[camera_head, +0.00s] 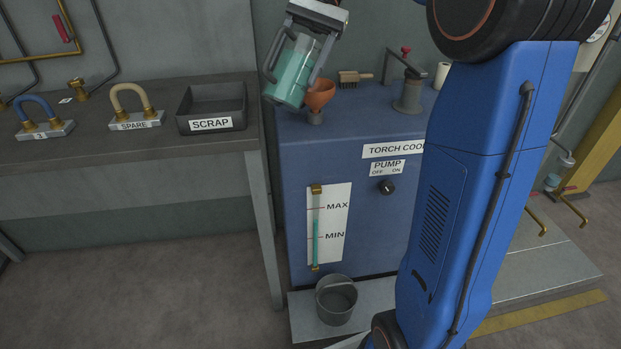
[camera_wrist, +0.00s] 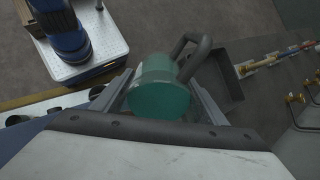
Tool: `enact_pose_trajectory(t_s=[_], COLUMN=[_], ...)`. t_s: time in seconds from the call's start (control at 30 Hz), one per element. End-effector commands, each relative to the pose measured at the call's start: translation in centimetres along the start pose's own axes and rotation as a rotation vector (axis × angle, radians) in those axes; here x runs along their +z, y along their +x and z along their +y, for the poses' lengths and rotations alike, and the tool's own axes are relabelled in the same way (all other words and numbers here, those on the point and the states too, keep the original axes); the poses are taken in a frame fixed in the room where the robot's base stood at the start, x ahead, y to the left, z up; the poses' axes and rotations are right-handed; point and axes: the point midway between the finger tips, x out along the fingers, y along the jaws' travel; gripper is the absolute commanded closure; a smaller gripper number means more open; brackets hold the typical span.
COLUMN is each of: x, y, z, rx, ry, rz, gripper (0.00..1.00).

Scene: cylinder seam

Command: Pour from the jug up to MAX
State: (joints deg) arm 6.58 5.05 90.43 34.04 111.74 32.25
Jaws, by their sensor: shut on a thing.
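The jug (camera_head: 293,76), clear with teal liquid and a dark handle, is tilted in my gripper (camera_head: 303,58), whose fingers are shut on it. It is beside and partly in front of the orange funnel (camera_head: 320,93) on the blue coolant tank (camera_head: 345,135). No falling stream can be made out. In the wrist view the jug (camera_wrist: 158,90) shows as a teal round between my gripper's fingers (camera_wrist: 160,100). The sight gauge (camera_head: 316,235) on the tank front shows teal liquid to a level between MIN and MAX, nearer the middle.
A brush (camera_head: 354,78) and a tap-like fitting (camera_head: 408,92) stand on the tank behind the funnel. A bucket (camera_head: 336,300) sits below the gauge. The SCRAP tray (camera_head: 212,104) is on the bench to the left. The PUMP knob (camera_head: 387,187) is on the tank front.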

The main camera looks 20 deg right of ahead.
Motion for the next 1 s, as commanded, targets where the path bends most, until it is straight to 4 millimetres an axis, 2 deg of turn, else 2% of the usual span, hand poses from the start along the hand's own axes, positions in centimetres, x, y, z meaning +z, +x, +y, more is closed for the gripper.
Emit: enact_pose_trajectory(t_s=[0.5, 1.0], x=[0.06, 0.5], y=[-0.05, -0.64], z=[-0.02, -0.19], rx=[-0.002, -0.035], ry=[-0.001, 0.0], rz=[-0.003, -0.082], gripper=[0.84, 0.84])
